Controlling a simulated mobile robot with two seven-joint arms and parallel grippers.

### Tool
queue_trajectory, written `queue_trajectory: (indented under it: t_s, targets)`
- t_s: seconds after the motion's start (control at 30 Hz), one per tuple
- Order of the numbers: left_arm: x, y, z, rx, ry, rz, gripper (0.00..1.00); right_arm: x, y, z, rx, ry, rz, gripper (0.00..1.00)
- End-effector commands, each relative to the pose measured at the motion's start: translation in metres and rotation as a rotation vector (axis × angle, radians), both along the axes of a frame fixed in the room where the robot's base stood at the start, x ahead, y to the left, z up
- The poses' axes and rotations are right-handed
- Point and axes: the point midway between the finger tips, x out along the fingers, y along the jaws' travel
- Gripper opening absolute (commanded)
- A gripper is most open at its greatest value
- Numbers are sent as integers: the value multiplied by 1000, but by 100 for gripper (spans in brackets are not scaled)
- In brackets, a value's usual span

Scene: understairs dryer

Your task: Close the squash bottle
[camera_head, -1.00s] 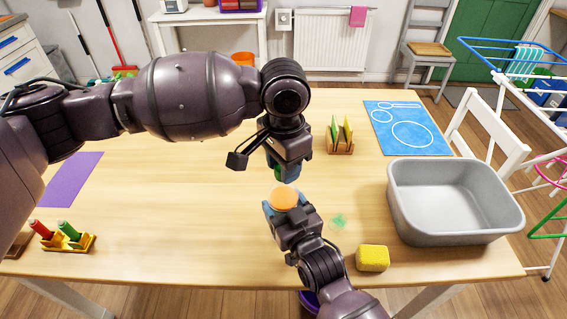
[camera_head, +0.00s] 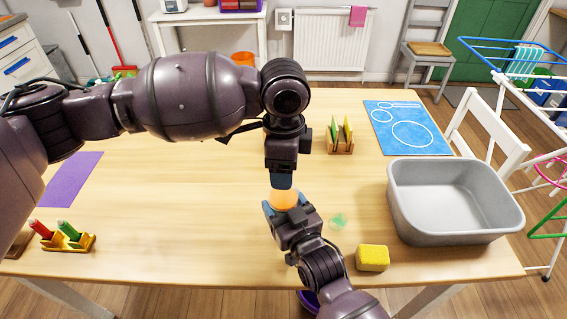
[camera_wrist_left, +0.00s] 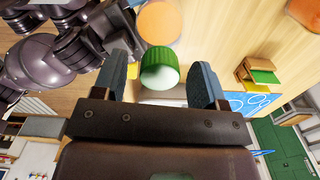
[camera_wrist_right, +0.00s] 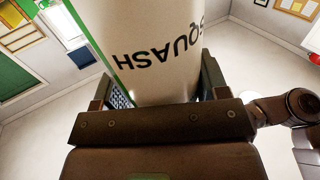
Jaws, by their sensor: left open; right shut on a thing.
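The squash bottle (camera_wrist_right: 150,50) is white with a green stripe and dark SQUASH lettering. My right gripper (camera_head: 286,209) is shut on it above the table; its round orange top (camera_head: 284,198) shows between the fingers. A green ribbed cap (camera_wrist_left: 160,69) shows in the left wrist view between the spread fingers of my left gripper (camera_wrist_left: 162,85), beside the orange top (camera_wrist_left: 158,22). My left gripper (camera_head: 281,182) is open, pointing down just above and behind the orange top. The cap is hidden in the head view. I cannot tell whether it touches the bottle.
A grey basin (camera_head: 455,235) and a yellow sponge (camera_head: 373,258) are to the right. A wooden rack (camera_head: 340,147) and a blue mat (camera_head: 412,130) lie behind. A purple mat (camera_head: 70,180) and a yellow holder (camera_head: 70,242) are at left. The table's middle left is clear.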

Motion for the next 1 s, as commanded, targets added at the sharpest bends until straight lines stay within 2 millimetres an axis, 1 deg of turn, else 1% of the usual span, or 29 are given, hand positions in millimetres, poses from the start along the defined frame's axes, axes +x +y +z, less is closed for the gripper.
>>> queue_trajectory:
  t_s: [0.17, 0.27, 0.37, 0.6, 0.73, 0.9, 1.0]
  targets:
    - [0, 0, 1, 0, 0, 1, 66, 0, 0, 0, 1, 0, 0, 1]
    - [0, 0, 7, -1, -1, 1, 66, 0, 0, 0, 1, 0, 0, 1]
    - [1, 0, 19, 0, -2, 2, 66, 0, 0, 0, 1, 0, 0, 1]
    - [1, -1, 65, -1, -4, 0, 66, 0, 0, 0, 0, 1, 0, 1]
    - [0, -1, 89, -1, -3, 0, 66, 0, 0, 0, 1, 0, 0, 1]
    - [0, 0, 110, -1, -1, 0, 66, 0, 0, 0, 1, 0, 0, 1]
    - [0, -1, 117, 0, -1, 0, 66, 0, 0, 0, 1, 0, 0, 1]
